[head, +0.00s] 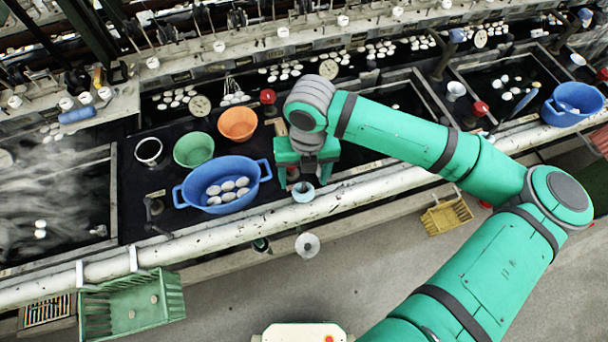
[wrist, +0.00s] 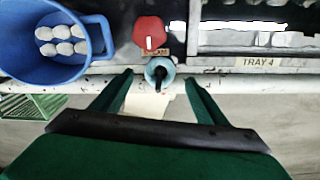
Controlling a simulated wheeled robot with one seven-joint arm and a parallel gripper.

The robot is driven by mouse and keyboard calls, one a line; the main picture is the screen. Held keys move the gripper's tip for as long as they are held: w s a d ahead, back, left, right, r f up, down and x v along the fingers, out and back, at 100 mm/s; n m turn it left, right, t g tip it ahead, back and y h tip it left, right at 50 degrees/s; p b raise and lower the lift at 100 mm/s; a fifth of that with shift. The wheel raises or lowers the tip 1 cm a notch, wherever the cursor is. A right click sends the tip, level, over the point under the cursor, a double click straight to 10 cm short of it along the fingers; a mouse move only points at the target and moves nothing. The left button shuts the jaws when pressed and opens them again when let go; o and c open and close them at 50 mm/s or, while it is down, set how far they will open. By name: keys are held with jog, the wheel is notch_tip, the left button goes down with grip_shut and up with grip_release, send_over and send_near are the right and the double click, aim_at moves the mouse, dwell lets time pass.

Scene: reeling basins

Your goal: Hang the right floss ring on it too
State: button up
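A pale disc with a small centre hole (head: 307,245), possibly a floss ring, shows below the front pipe in the head view. I cannot tell what holds it. A cream shape (wrist: 148,105) shows between my fingers in the wrist view and may be the same thing. My gripper (head: 304,183) points down over the pipe. In the wrist view its two fingers (wrist: 160,78) are spread wide. A small light-blue cup (head: 303,193) with a dark middle lies between the fingertips; it also shows in the wrist view (wrist: 152,72). I see no finger closed on it. No second ring is clear.
A blue two-handled basin (head: 190,200) with white cocoons stands left of my gripper, near a green bowl (head: 193,149) and an orange bowl (head: 237,123). A red knob (wrist: 149,30) sits behind the cup. The white pipe (head: 205,237) runs along the front.

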notch_tip(320, 180, up, 11)
jog(key=shift+w+d, duration=0.2)
dwell(0.4)
jog(key=shift+f, duration=0.1)
dwell(0.5)
